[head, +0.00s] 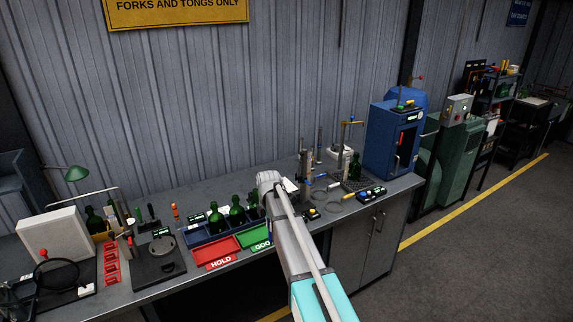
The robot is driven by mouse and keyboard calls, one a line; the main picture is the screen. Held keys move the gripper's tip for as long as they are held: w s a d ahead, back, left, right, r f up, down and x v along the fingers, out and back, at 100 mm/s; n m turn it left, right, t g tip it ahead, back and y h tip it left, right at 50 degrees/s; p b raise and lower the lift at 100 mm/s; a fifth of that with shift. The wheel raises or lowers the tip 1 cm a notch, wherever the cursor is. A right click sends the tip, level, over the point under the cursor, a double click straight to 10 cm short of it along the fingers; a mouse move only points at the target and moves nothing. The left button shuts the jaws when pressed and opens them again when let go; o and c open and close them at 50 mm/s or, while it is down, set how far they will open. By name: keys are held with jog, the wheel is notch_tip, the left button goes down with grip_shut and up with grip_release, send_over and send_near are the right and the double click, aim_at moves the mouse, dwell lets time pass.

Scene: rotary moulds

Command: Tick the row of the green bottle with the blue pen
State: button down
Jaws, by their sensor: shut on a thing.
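My arm reaches from the bottom middle over the bench, and its pale wrist end is above the bench middle. My gripper's fingers are hidden behind the wrist, so what they hold does not show. I cannot make out the blue pen. A small white sheet-like piece (290,186) shows just right of my wrist; whether it has rows cannot be told. Dark green bottles (217,219) (237,213) stand in a blue tray (205,238) left of my wrist. Another green bottle (355,167) stands near the blue cabinet, and one more (93,220) stands at the left.
The grey bench (190,198) carries a red HOLD tray (217,252), a green tray (255,237) partly behind my arm, a dark stand (158,262) and a white box (55,236). Metal posts, rings and small devices crowd the right. A blue cabinet (391,140) stands at the right end.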

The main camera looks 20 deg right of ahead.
aim_at(271, 241)
notch_tip(271, 241, down, 9)
jog(key=b, duration=0.7)
jog(key=shift+b, duration=0.4)
jog(key=shift+d, duration=0.15)
